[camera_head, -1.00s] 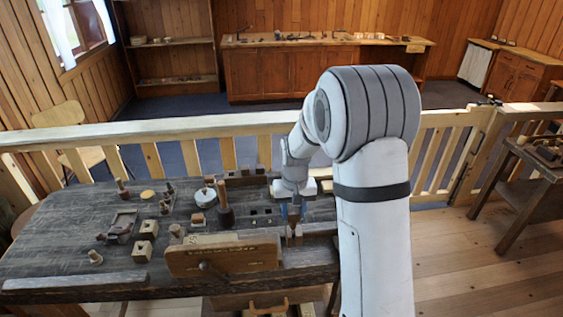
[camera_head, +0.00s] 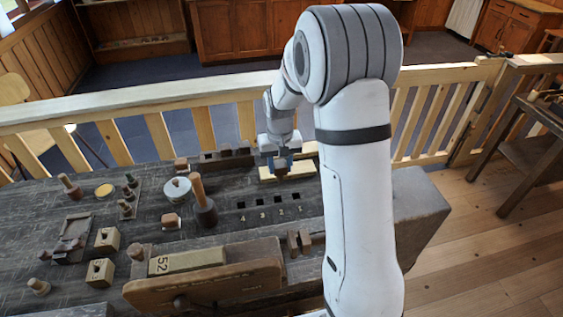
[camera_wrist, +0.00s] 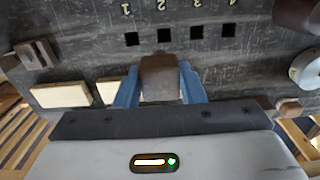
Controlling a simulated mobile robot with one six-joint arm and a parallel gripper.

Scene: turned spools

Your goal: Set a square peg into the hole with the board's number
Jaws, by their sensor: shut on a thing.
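My gripper (camera_head: 281,160) is shut on a brown square peg (camera_wrist: 162,77), held between its two blue fingers in the wrist view. In the head view the gripper is at the table's back, behind the row of holes. Several dark square holes, one of them the hole by the 2 (camera_wrist: 164,35), lie in a row, marked 1 to 4; they also show in the head view (camera_head: 277,199). The peg is apart from the holes in both views. A pale board (camera_head: 190,261) at the front bears a number that looks like 52. The peg's lower end is not clear.
A cream wooden strip (camera_head: 300,172) lies behind and beside the gripper. A dark tool with a wooden handle (camera_head: 204,206) stands left of the holes. A brown notched block (camera_head: 299,242) is at the front. A pale railing (camera_head: 180,101) runs behind the table.

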